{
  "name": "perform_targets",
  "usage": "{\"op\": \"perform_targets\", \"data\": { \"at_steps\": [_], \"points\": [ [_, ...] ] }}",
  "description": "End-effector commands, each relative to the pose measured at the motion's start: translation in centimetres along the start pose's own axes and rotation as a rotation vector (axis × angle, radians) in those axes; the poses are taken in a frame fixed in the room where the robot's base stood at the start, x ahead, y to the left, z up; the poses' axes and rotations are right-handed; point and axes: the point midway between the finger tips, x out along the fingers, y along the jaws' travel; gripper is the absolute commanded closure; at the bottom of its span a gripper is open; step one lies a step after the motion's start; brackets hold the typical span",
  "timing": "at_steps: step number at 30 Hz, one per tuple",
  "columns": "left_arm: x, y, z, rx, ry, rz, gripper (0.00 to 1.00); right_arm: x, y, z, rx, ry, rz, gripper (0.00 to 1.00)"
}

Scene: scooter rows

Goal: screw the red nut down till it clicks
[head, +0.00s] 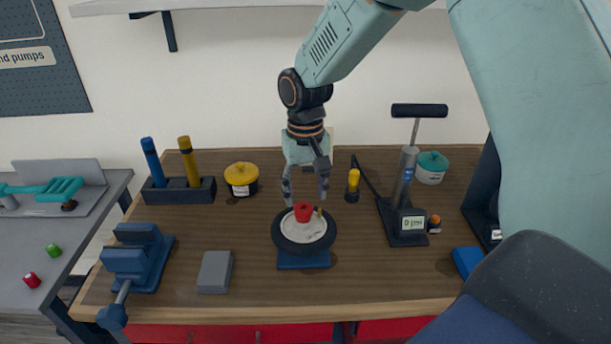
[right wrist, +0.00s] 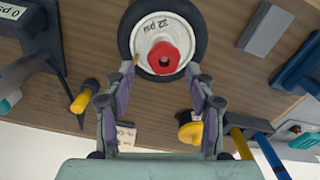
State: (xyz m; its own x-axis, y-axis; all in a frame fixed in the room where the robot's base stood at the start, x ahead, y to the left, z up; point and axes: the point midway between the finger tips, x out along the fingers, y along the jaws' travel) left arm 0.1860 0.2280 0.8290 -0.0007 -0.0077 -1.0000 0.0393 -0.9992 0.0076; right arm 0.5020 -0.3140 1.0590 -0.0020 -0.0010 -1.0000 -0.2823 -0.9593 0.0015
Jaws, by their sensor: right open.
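The red nut (head: 303,211) sits at the middle of a wheel's white hub (head: 304,230). The wheel has a black tyre (head: 279,240) and lies flat on a blue stand (head: 303,262). My right gripper (head: 306,194) points down just above the nut, open and empty. In the right wrist view the red nut (right wrist: 164,58) shows its round hole, and the open fingers (right wrist: 162,70) lie to either side of it. I cannot tell its exact height over the nut. A small brassy valve stem (head: 319,212) stands beside the nut. My left gripper is not in view.
A floor pump (head: 405,200) stands right of the wheel, a small yellow-capped bottle (head: 352,186) nearer it. A yellow-lidded pot (head: 241,178), a blue vise (head: 138,258) and a grey block (head: 215,272) are at left. Bare wood (head: 250,225) lies between block and wheel.

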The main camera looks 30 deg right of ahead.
Motion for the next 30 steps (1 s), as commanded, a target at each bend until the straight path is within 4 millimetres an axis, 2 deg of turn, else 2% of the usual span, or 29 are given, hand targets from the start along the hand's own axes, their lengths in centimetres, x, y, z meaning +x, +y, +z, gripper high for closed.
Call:
{"op": "perform_targets", "data": {
  "at_steps": [6,18,30],
  "points": [
    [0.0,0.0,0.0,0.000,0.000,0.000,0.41,2.4,0.0,0.0,0.001,-0.001,0.000,0.45],
    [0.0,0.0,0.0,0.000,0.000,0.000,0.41,3.0,0.0,0.0,0.002,0.001,-0.001,0.46],
    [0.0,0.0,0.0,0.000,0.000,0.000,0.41,3.0,0.0,0.0,0.000,0.000,0.001,0.80]
  ]
}}
